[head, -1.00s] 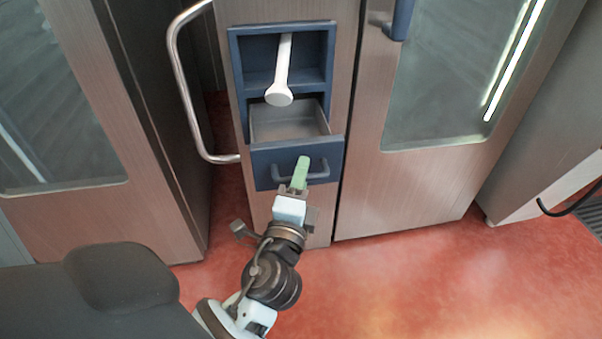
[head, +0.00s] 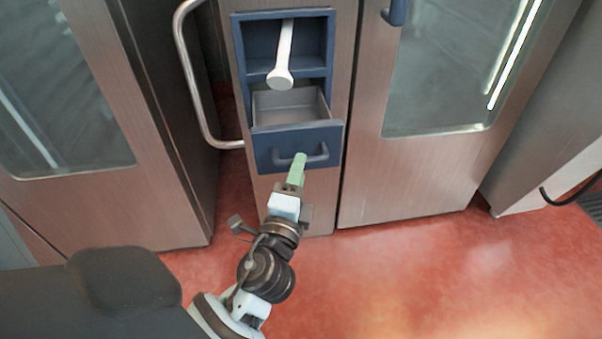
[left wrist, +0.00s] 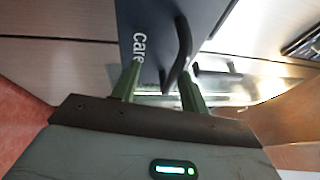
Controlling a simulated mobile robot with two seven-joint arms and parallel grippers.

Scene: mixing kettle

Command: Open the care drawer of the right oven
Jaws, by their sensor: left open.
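The care drawer is pulled out from the right oven's narrow panel, and its grey inside shows in the head view. Its blue front (head: 265,153) bears a dark bar handle (head: 318,160). In the left wrist view the front (left wrist: 145,15) reads "care", and the handle (left wrist: 184,45) lies ahead of the finger gap, nearer the right finger. My left gripper (head: 298,162) is open and empty, its green fingertips overlapping the handle in the head view. Whether they touch it is unclear. The left gripper (left wrist: 162,85) also shows in the wrist view. My right gripper is out of view.
A blue recess (head: 305,45) with a white spoon-like tool (head: 282,65) sits above the drawer. A curved metal door handle (head: 187,85) juts out at the left. The glass oven door (head: 450,75) is on the right. The red floor (head: 400,265) in front is clear.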

